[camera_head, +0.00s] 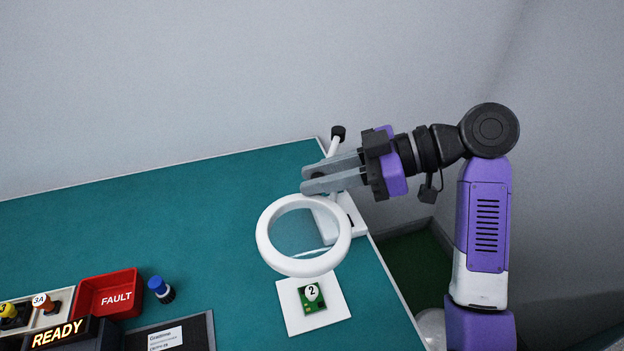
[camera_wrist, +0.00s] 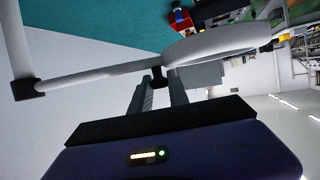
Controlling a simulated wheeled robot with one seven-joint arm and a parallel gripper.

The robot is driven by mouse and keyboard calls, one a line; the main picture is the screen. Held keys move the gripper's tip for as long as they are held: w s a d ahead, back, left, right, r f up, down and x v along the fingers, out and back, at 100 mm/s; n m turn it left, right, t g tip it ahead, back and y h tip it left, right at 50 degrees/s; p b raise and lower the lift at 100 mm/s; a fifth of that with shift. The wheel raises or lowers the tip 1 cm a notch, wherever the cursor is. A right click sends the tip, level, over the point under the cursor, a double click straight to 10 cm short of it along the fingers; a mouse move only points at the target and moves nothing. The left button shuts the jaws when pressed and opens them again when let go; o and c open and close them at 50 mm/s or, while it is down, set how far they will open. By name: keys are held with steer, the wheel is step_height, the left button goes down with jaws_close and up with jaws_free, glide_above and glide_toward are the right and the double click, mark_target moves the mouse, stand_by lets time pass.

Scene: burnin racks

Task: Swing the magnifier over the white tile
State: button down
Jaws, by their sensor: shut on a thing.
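The magnifier (camera_head: 264,247) is a white ring with a clear lens on a jointed white arm, held above the bench. In the head view its near rim appears just behind the white tile (camera_head: 291,318), slightly overlapping its back edge. The tile lies flat and carries a green board (camera_head: 312,304) marked 2. My gripper (camera_head: 306,180) reaches in from the right behind the ring, its jaws closed on the magnifier. The wrist view shows the ring (camera_wrist: 225,44) and a small black knob (camera_wrist: 157,77) between the fingers (camera_wrist: 160,90). The exact contact is hidden in the head view.
A red FAULT bin (camera_head: 108,293), a blue-capped bottle (camera_head: 160,288), a READY sign (camera_head: 58,333) and a dark mat (camera_head: 205,327) are at the left front. The teal bench (camera_head: 150,215) is clear behind them. A wall stands behind the bench.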

steer(key=shift+s+d+n+g, duration=0.15)
steer(key=shift+d+n+g, duration=0.25)
steer(key=shift+d+g, duration=0.1)
steer(key=c, duration=1.3)
jaws_free()
steer(key=shift+o, duration=0.2)
steer(key=b+v, duration=0.1)
steer(key=v, duration=0.7)
steer(key=shift+b, duration=0.35)
